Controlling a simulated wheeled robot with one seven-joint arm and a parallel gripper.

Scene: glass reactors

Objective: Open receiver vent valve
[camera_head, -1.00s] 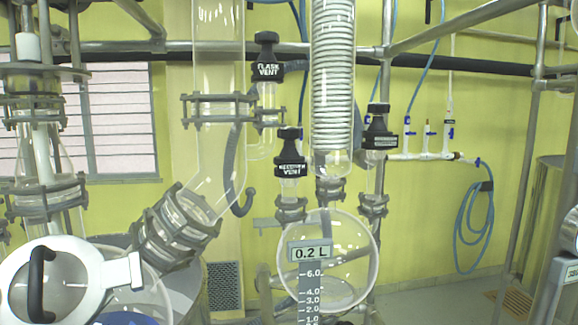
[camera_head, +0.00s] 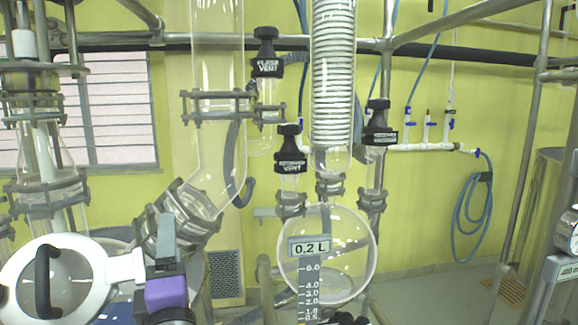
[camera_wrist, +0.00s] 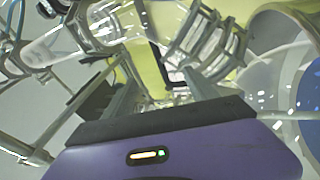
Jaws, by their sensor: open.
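The receiver vent valve (camera_head: 290,155) has a black knob with a white label and sits on a clear glass neck above the round receiver flask (camera_head: 345,262). Its label is small but appears to read "vent". My gripper (camera_head: 168,238) is at the lower left in the head view, purple with grey fingers, well left of and below the valve, touching nothing that I can make out. In the wrist view my gripper (camera_wrist: 160,88) has its fingers apart with nothing held between them. I cannot pick out the valve there.
The flask vent valve (camera_head: 267,65) stands up and left of it, and another black-capped valve (camera_head: 379,128) to the right. The coiled condenser (camera_head: 332,80) is between them. A white-rimmed lid with a black handle (camera_head: 45,282) is at lower left. Metal rails (camera_head: 340,45) cross behind.

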